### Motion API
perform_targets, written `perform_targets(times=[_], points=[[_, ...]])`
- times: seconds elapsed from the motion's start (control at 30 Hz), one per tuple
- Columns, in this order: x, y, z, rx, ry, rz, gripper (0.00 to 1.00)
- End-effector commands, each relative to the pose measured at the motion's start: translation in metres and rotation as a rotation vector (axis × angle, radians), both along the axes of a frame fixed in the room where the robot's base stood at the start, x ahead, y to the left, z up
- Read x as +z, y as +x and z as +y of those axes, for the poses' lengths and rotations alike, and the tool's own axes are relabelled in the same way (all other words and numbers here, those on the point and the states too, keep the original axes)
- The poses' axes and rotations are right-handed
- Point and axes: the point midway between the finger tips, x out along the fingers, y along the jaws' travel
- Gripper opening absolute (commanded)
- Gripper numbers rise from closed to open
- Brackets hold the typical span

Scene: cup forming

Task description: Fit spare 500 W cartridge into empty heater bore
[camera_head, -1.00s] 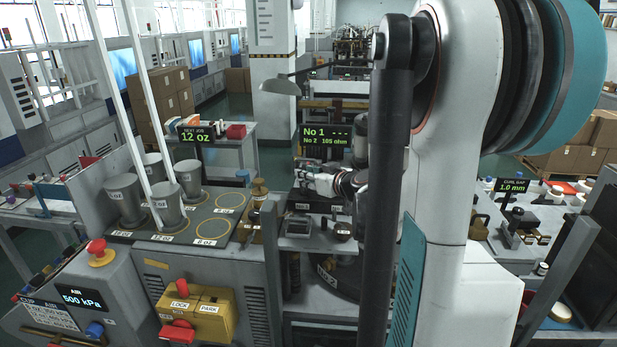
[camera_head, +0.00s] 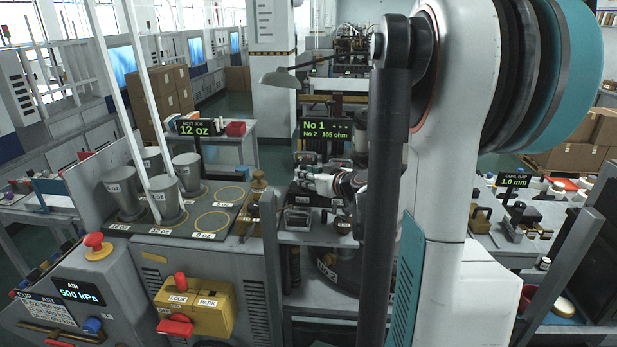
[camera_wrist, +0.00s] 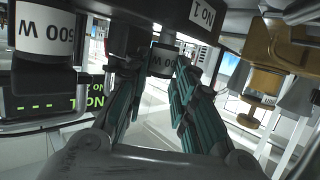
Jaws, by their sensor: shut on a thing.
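My gripper (camera_wrist: 156,75) has two teal-padded fingers, closed around a dark cylinder with a white 500 W label (camera_wrist: 163,62), the spare cartridge. Its label reads upside down, and its upper end is close below a dark overhead part; I cannot tell whether they touch. Another, nearer cylinder with a 500 W label (camera_wrist: 45,38) hangs at the left of the wrist view. In the head view my gripper (camera_head: 312,178) is small, below the heater display (camera_head: 327,130), which reads No 1 dashes and No 2 105 ohm. The empty bore cannot be made out.
My arm hides much of the right.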

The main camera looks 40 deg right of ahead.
Motion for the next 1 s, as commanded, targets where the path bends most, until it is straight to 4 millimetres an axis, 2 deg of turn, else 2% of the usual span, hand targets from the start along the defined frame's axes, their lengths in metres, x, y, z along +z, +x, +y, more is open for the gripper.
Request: perform_targets(times=[0.23,0.27,0.33,0.77,0.87,1.0], points=[[-0.007,0.000,0.000,0.000,0.000,0.000,0.00],[-0.006,0.000,0.000,0.000,0.000,0.000,0.31],[-0.005,0.000,0.000,0.000,0.000,0.000,0.46],[-0.004,-0.005,0.000,-0.001,0.001,0.000,0.47],[0.000,-0.015,0.001,-0.002,0.000,0.000,0.47],[0.007,-0.039,0.004,-0.003,0.000,0.001,0.47]])
